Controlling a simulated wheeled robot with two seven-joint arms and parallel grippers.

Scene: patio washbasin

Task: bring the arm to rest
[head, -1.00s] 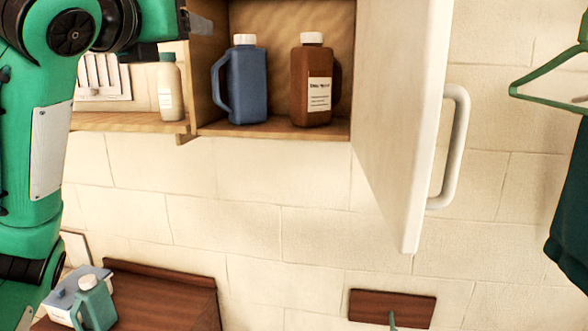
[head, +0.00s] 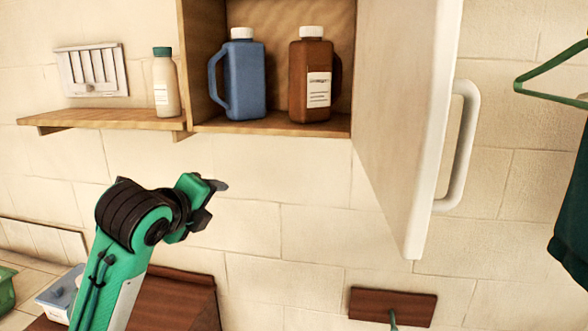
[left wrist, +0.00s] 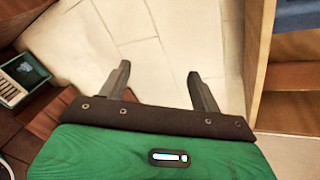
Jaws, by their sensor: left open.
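My left arm, green and black, comes up from the lower left in the head view. Its gripper (head: 214,202) is in front of the tiled wall, below the wooden shelf and the open cabinet, touching neither. In the left wrist view the two dark fingers of the gripper (left wrist: 161,90) stand apart with only pale wall tiles between them, so it is open and empty. My right gripper is in neither view.
The open cabinet (head: 272,125) holds a blue jug (head: 244,78) and a brown jug (head: 310,85). Its white door (head: 400,120) stands swung outward at the right. A cream bottle (head: 165,88) stands on the shelf (head: 110,118). A green hanger (head: 540,75) hangs far right.

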